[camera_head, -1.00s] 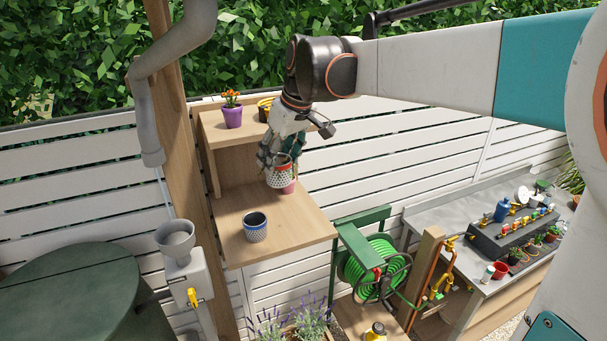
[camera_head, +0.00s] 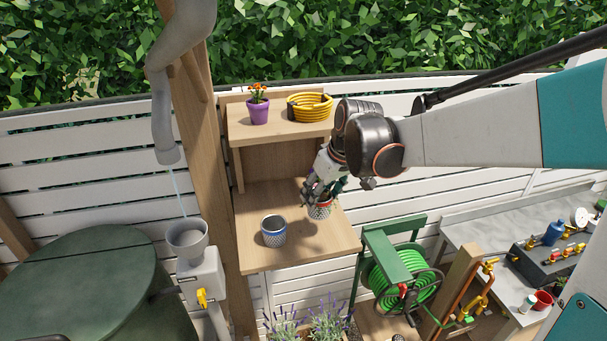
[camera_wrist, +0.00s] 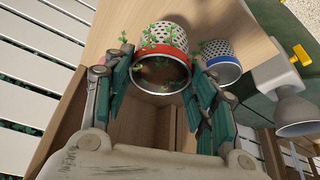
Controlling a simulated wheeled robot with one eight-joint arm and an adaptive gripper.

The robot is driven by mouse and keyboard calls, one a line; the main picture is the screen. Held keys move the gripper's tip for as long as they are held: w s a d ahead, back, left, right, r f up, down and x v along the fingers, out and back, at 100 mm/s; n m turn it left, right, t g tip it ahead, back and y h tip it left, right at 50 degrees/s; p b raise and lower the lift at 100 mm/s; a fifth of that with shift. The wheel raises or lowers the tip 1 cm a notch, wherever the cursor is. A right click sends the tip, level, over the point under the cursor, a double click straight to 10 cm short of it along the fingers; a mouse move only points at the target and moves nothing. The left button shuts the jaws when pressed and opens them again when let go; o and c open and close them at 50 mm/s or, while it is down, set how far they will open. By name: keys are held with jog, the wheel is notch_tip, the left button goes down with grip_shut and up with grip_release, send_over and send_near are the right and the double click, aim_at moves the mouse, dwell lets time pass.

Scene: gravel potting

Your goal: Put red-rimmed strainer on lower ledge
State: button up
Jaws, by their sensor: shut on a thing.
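The red-rimmed strainer (camera_head: 319,211) is a white perforated cup with a red rim. It is low over the right part of the wooden lower ledge (camera_head: 335,243); I cannot tell whether it touches the wood. My gripper (camera_head: 321,197) comes from above and is shut on it near the rim. In the wrist view the strainer (camera_wrist: 157,43) shows its open mouth between the teal fingers of my gripper (camera_wrist: 162,78), with green sprigs on its wall and in it.
A blue-rimmed strainer (camera_head: 274,234) stands on the ledge to the left; it also shows in the wrist view (camera_wrist: 221,62). The upper shelf (camera_head: 283,128) carries a purple flower pot (camera_head: 258,111) and a yellow coil (camera_head: 310,107). A green hose reel (camera_head: 398,268) stands at right.

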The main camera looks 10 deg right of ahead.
aim_at(320, 212)
jog(key=shift+f, duration=3.4)
jog(key=shift+f, duration=0.2)
jog(key=o, duration=1)
jog(key=shift+w, duration=0.1)
jog(key=shift+o, duration=0.2)
jog(key=shift+r, duration=0.1)
